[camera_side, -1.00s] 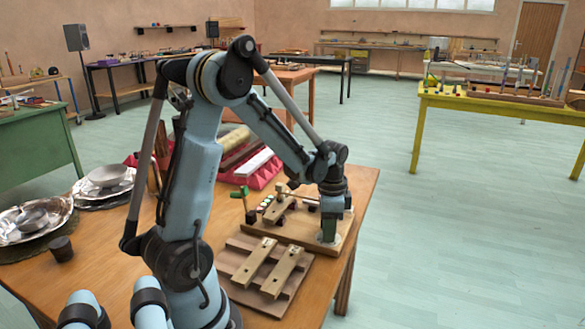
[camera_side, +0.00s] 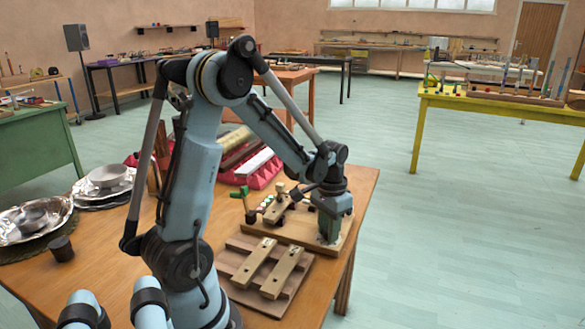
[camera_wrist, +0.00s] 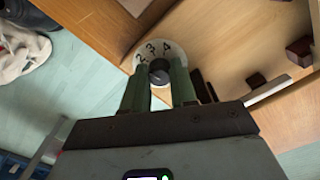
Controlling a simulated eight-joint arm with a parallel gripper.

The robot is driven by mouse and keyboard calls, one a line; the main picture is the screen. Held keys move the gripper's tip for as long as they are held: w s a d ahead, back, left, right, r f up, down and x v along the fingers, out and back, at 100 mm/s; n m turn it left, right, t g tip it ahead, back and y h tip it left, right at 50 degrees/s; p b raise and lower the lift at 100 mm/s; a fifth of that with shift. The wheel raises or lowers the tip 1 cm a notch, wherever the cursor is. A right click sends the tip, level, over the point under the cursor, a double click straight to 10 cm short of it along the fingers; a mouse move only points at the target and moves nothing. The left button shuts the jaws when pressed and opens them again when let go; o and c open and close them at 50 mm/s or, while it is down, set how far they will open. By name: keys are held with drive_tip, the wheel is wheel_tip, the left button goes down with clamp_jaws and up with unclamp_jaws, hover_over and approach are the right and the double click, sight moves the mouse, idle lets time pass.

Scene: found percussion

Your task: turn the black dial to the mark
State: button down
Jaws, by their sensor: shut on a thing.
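The black dial (camera_wrist: 160,74) shows in the wrist view as a dark round knob in the middle of a pale disc (camera_wrist: 172,46) with numbers on it; 2, 3 and 4 can be read. My gripper (camera_wrist: 160,82) has its two green fingers on either side of the knob, shut on it. In the side view my gripper (camera_side: 328,230) points down at the right end of a wooden board (camera_side: 290,232). The dial is mostly hidden there behind the fingers. The lower part of the disc is covered by my gripper in the wrist view.
A slatted wooden frame with two light bars (camera_side: 268,266) lies in front of the board. A green-topped peg (camera_side: 240,194) and small coloured pieces stand at the board's left. Metal bowls (camera_side: 108,176) and a dark cup (camera_side: 61,248) are on the table's left. The floor right of the table is clear.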

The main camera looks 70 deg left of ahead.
drive_tip(key=shift+n, duration=0.4)
drive_tip(key=c, duration=1.2)
unclamp_jaws()
drive_tip(key=shift+o, duration=0.2)
wheel_tip(320, 180, up, 12)
